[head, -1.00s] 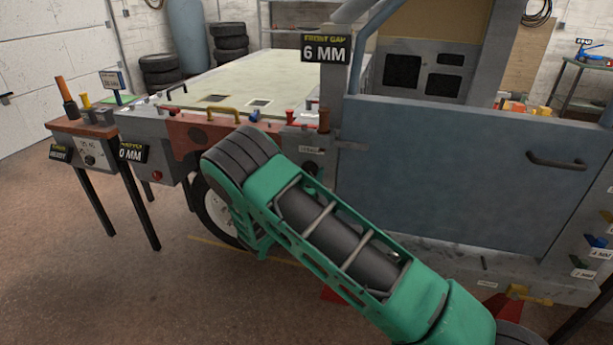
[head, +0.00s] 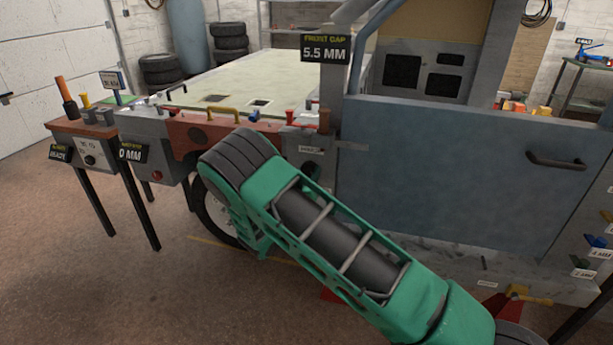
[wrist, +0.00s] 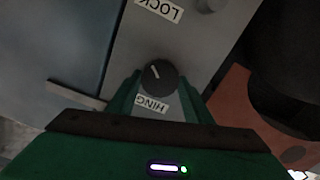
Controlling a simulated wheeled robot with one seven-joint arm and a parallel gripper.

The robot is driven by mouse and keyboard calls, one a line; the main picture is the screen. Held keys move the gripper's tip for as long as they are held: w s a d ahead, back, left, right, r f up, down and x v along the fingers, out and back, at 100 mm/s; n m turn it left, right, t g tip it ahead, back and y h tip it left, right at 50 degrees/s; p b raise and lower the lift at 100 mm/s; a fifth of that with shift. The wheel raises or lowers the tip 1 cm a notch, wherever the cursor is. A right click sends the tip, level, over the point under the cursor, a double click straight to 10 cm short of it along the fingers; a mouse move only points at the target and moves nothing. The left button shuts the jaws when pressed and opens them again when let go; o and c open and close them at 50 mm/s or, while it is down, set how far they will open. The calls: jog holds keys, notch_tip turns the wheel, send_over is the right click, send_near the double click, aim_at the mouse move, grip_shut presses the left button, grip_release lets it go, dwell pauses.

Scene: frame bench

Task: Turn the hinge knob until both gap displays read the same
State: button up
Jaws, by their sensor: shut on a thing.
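The hinge knob (wrist: 159,76) is a dark round knob with a pale pointer line, on a grey panel in the wrist view. Its label (wrist: 152,104), upside down, is partly hidden. My gripper (wrist: 159,87) is shut on the knob, one green finger on each side. In the head view my green arm hides the gripper. The front gap display (head: 325,49) reads 5.5 MM. A second display (head: 131,153) at the left shows 0 MM; its heading is too small to read, and its left part may be covered.
A blue-grey door (head: 450,175) with a dark handle stands right of the panel. A lock label (wrist: 158,9) sits near the knob in the wrist view. A small bench (head: 82,130) with a dial stands at the far left.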

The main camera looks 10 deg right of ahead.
jog(key=n, duration=0.5)
jog(key=shift+a+f+n, duration=0.1)
jog(key=shift+a+n, duration=0.15)
jog(key=shift+n, duration=0.35)
jog(key=o, duration=1)
jog(key=shift+o, duration=0.2)
jog(key=v, duration=1)
jog(key=shift+s+a, duration=0.2)
jog(key=shift+s, duration=0.05)
jog(key=shift+d, duration=0.1)
